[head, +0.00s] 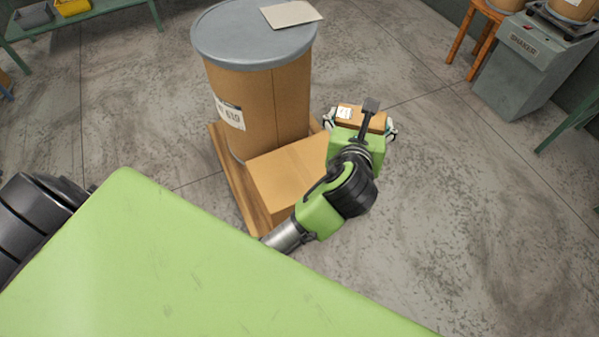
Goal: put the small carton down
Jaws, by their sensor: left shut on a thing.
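The small carton (377,122) is a brown box with a white label, right of the drum in the head view. My left gripper (360,121) is shut on it, with one finger at each side. My wrist and the black part on the gripper hide some of the carton. It shows just right of the pallet's far corner, over grey floor. I cannot tell how high it is above the floor. My right gripper is not in view.
A large drum (270,110) with a grey lid and a larger carton (285,172) stand on a wooden pallet (235,190). A flat sheet (290,13) lies on the lid. A grey shaker machine (522,68) and a wooden stool (484,40) stand back right. Floor at right is clear.

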